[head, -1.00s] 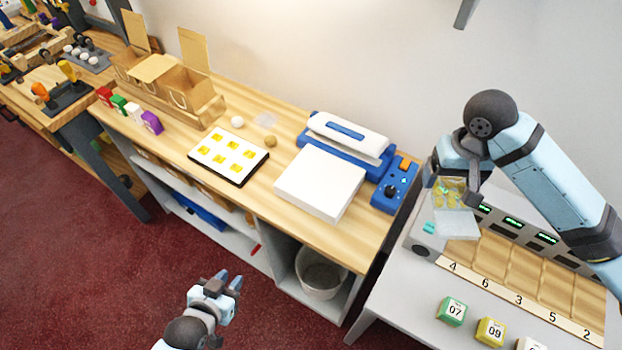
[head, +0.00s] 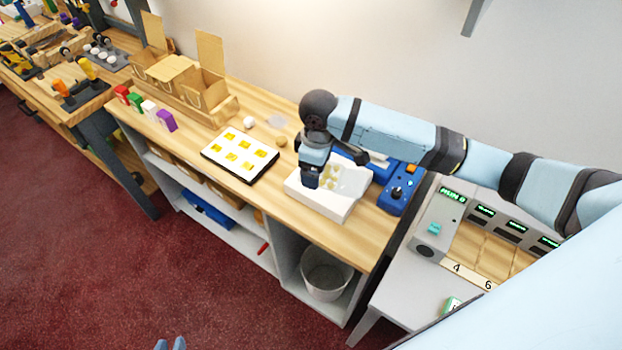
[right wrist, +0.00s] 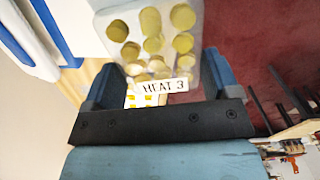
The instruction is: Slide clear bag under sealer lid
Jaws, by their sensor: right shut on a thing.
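The clear bag (head: 350,182) holds several yellow round pieces and is above the white block (head: 325,208) in front of the sealer. In the right wrist view the bag (right wrist: 150,35) fills the top, with a "HEAT 3" label (right wrist: 161,91) at its gripped end. My right gripper (head: 318,178) is shut on that end; its fingers (right wrist: 160,80) stand on either side. The blue-and-white sealer (head: 381,172) is mostly hidden behind my right arm, so its lid angle cannot be told. Only the parted fingertips of my left gripper (head: 170,343) show at the bottom edge.
The sealer's blue control box (head: 395,195) is at the right. A white tray with yellow squares (head: 240,152) lies left of the block. A small round tan thing (head: 281,141) sits behind it. A grey station (head: 425,255) stands at the right, beyond a gap.

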